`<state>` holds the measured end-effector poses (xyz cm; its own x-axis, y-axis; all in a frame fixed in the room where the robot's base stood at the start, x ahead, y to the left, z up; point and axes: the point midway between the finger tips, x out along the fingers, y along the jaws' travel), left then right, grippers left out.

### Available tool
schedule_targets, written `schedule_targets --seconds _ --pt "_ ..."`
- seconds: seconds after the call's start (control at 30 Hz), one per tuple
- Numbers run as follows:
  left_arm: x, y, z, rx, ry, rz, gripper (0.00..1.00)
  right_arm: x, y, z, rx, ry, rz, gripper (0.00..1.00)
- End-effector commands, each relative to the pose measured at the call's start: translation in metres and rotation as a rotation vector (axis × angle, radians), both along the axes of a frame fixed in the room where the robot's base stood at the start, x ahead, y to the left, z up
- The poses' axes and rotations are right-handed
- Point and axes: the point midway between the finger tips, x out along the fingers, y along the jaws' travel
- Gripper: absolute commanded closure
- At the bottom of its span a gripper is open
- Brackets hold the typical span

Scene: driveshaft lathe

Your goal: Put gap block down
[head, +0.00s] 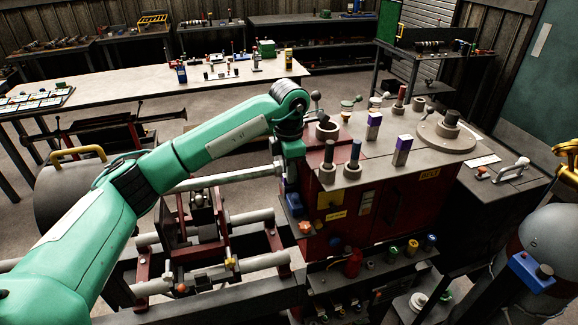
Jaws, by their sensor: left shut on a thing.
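My left arm reaches in from the left, and its wrist bends down at the left end of the red machine. My left gripper (291,182) points down there, beside the end of the long pale shaft (232,178). It is shut on a small blue piece (292,203), which appears to be the gap block. The fingers and most of the block's outline are dark and hard to make out. I cannot tell whether the block touches the machine.
The red machine (392,205) carries two white-and-purple blocks (374,127) (402,150), several upright posts and a round flange (446,135) on top. Below it, a dark shelf (375,262) holds a red bottle (353,263) and coloured rolls. A pale workbench (140,88) stands behind.

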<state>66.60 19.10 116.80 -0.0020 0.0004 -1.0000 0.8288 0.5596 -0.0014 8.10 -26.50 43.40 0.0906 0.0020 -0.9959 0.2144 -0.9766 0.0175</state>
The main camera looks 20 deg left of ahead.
Motion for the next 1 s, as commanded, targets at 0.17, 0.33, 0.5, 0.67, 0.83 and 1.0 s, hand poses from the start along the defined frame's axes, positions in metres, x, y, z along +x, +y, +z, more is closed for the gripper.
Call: schedule_targets --seconds 0.17,0.33,0.5,0.67,0.83,1.0 --pt "0.0 0.0 -0.001 -0.001 -0.003 0.0 1.0 0.0 -0.003 0.0 -0.003 0.0 0.0 0.64" --pt "0.0 0.0 -0.005 0.0 -0.002 0.0 1.0 0.0 -0.002 -0.004 -0.003 0.0 -0.001 0.64" --pt "0.0 0.0 -0.004 0.001 -0.001 0.0 0.73 0.0 -0.002 -0.003 -0.002 0.001 -0.001 0.64" --pt "0.0 0.0 -0.004 0.0 -0.001 0.0 0.73 0.0 0.001 -0.002 0.001 0.0 -0.002 0.64" --pt "0.001 0.0 0.002 0.0 -0.004 0.0 0.73 0.0 0.006 -0.003 0.006 0.0 -0.003 0.64" --pt "0.001 0.0 0.029 0.0 -0.007 0.001 0.73 0.0 0.006 -0.018 0.006 0.0 -0.003 0.64"
